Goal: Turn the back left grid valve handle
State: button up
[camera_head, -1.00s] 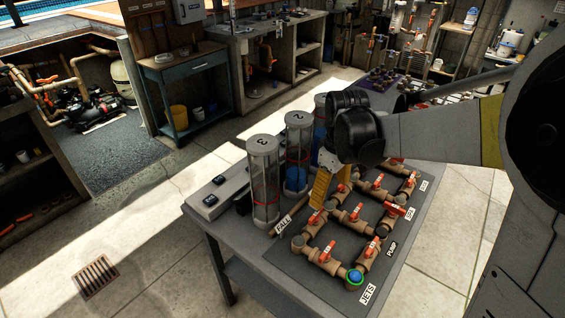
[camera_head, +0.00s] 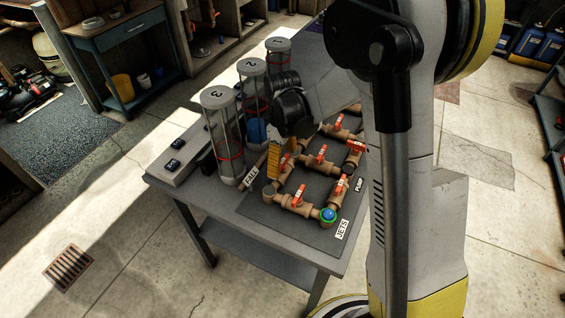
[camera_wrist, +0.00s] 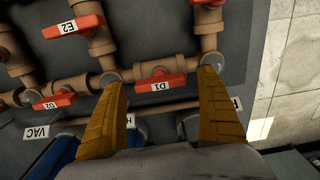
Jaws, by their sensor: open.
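My gripper (camera_head: 279,162) points down at the grid's left edge in the head view, beside the clear cylinders. In the wrist view, my gripper (camera_wrist: 160,78) is open, its yellow fingers on either side of the red handle marked D1 (camera_wrist: 161,86). The handle lies crosswise between the fingertips; contact is not clear. The red handle D2 (camera_wrist: 55,100) is to the left, and the handle E2 (camera_wrist: 72,27) is above left. The arm hides part of the grid in the head view.
Three clear cylinders, including the one marked 3 (camera_head: 223,135), stand close left of the grid. A grey switch box (camera_head: 171,163) sits at the table's left edge. Other red handles (camera_head: 299,196) stand close by. Open floor surrounds the table's near side.

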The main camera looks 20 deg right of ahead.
jog(key=c, duration=1.2)
jog(key=shift+m, duration=0.3)
jog(key=m, duration=0.3)
jog(key=shift+m, duration=0.3)
jog(key=m+b, duration=0.1)
jog(key=m, duration=1.2)
jog(key=shift+m+b, duration=0.3)
